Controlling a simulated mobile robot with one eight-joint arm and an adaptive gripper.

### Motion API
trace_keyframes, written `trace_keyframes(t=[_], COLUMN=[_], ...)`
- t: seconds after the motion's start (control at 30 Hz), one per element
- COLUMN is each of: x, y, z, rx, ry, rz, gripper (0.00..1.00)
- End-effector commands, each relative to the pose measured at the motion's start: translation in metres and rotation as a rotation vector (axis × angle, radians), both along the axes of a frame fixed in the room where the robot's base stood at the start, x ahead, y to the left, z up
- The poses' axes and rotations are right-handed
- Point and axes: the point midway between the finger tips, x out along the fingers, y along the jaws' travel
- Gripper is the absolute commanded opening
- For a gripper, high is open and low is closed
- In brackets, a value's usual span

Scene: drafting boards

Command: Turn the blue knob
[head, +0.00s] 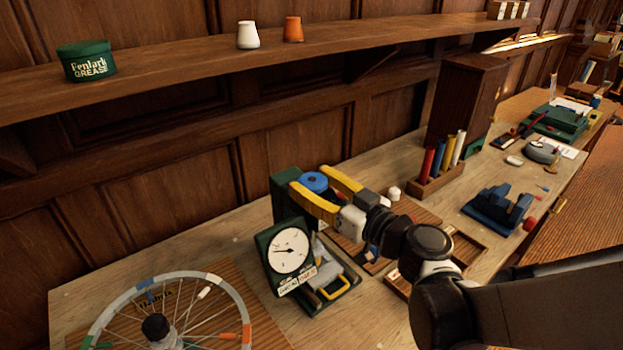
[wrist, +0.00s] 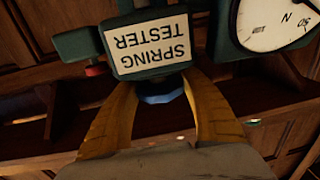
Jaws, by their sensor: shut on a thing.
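The green spring tester (head: 287,199) stands on the bench with a round white dial (head: 289,251) on its front. The blue knob (head: 314,182) is near its top. My gripper (head: 310,177) has its two yellow fingers on either side of the knob and is shut on it. In the wrist view the knob (wrist: 161,91) shows between the fingers, just below the SPRING TESTER label (wrist: 150,47), which appears upside down. The fingertips are partly hidden behind the tester there. The dial (wrist: 275,22) is cut off at the upper right.
A spoked wheel (head: 233,285) lies at the front left. A wooden holder (head: 436,181) with coloured tubes and a blue tool (head: 497,209) stand to the right. A shelf (head: 185,59) with a green grease tin (head: 86,62) runs along the wall above.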

Motion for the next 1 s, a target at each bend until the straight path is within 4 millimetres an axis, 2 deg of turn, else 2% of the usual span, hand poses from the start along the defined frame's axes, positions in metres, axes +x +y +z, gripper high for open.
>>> trace_keyframes(t=[0.4, 1.0], x=[-0.0007, 0.0010], y=[0.0024, 0.0000], z=[0.0000, 0.0002], rx=[0.001, 0.000], ry=[-0.001, 0.000], rz=[-0.316, -0.511], gripper=[0.24, 0.24])
